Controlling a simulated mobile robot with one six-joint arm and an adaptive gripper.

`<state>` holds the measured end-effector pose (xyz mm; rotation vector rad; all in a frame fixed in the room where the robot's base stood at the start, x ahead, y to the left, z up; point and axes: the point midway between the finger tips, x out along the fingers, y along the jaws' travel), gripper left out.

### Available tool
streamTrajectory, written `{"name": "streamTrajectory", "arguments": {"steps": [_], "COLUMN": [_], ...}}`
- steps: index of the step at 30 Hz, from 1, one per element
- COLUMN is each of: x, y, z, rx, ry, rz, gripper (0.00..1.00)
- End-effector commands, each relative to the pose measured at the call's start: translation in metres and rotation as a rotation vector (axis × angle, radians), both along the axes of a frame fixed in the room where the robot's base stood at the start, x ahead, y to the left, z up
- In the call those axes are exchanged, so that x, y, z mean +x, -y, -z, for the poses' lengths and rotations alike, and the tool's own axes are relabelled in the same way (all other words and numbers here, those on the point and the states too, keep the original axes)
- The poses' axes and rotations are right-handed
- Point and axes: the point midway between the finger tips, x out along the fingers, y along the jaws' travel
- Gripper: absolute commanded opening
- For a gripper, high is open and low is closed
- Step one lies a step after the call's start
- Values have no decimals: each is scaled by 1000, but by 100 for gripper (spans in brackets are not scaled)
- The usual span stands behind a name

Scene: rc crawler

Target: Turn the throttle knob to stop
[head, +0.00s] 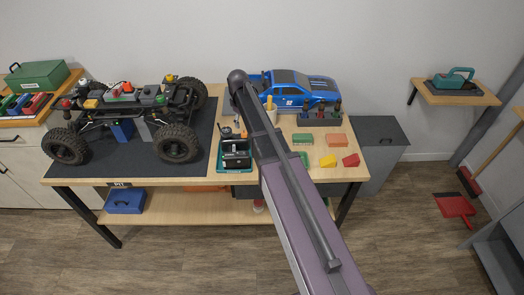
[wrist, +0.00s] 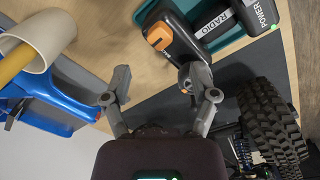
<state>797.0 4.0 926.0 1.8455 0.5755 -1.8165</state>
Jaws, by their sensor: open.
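No part labelled as the throttle knob can be read. In the wrist view an orange knob-like part (wrist: 160,37) sits on the end of a black unit (wrist: 180,22), but I cannot tell if it is the throttle knob. The unit lies in the teal tray (wrist: 146,9) near the black parts marked RADIO and POWER (wrist: 213,22). My gripper (wrist: 155,78) is open and empty, its fingers spread just below the orange part in the picture and apart from it. In the head view the tray (head: 236,168) stands mid-bench; my arm hides the gripper there.
The crawler chassis (head: 122,102) stands on a dark mat (head: 200,125) at left; its wheel (wrist: 268,115) shows close at right in the wrist view. A blue car body (head: 285,86) and a cream cup with a yellow handle (wrist: 38,42) are also near. Coloured blocks (head: 328,161) lie at right.

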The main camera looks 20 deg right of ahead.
Motion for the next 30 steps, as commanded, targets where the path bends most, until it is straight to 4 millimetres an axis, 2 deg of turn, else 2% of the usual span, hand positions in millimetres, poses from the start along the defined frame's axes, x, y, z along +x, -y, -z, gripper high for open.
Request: {"name": "streamTrajectory", "arguments": {"steps": [1, 26, 30], "x": [0, -2, -26], "y": [0, -3, -2], "z": [-9, -78, -73], "rx": [0, 0, 4], "ry": [0, 0, 0], "rz": [0, 1, 48], "gripper": [76, 76, 76]}}
